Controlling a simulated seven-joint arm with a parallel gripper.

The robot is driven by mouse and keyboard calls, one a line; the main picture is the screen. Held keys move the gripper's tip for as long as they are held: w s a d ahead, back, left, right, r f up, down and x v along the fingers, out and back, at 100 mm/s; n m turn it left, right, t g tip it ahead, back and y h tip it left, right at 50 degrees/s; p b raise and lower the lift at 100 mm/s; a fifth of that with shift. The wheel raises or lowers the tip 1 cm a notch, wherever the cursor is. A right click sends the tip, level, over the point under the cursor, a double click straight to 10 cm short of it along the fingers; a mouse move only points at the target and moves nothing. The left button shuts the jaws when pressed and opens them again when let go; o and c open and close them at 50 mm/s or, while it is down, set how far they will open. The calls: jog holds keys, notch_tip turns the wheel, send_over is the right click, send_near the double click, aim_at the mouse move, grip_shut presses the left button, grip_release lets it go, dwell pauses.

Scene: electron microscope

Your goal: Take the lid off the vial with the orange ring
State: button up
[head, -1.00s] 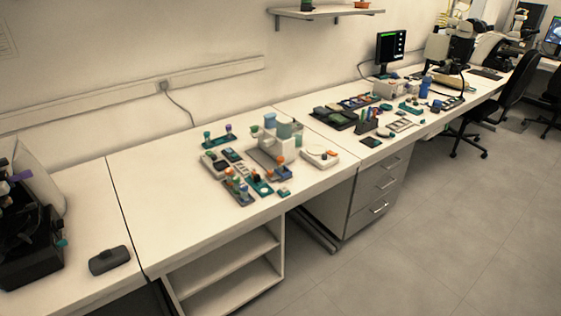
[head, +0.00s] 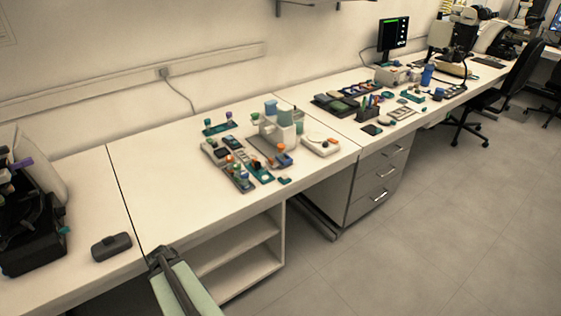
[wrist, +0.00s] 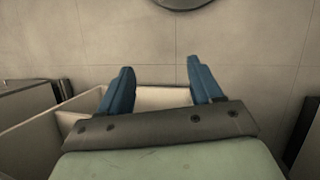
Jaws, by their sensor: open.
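Small vials with coloured caps stand in racks on the middle bench in the head view. One spot of orange (head: 281,148) shows at the right of this group and more orange shows near the front rack (head: 240,180). They are too small to tell which vial has the orange ring or how its lid sits. My gripper (wrist: 161,72) shows in the wrist view with its two blue fingers wide apart and nothing between them. In the head view my arm is at the bottom, in front of the bench edge, well away from the vials.
A dark grey object (head: 111,246) lies on the left bench. Bare bench (head: 160,185) lies left of the racks. Open shelves (head: 240,255) are below.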

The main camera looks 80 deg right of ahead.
jog(key=s+d+r+m, duration=0.3)
jog(key=s+d+r, duration=0.25)
jog(key=d, duration=0.35)
jog(key=s+d+r+m+t+h, duration=0.1)
jog(key=s+d+r+m, duration=0.1)
jog(key=s+d+r, duration=0.45)
jog(key=s+d+r+m, duration=0.35)
jog(key=d+r, duration=0.35)
jog(key=d, duration=0.4)
jog(key=m+t+h, duration=0.3)
jog(key=m+h, duration=0.1)
jog(key=h, duration=0.1)
send_near(281, 145)
jog(key=x, duration=0.8)
jog(key=shift+f, duration=0.2)
jog(key=shift+c, duration=0.5)
jog(key=c, duration=1)
jog(key=shift+r, duration=0.15)
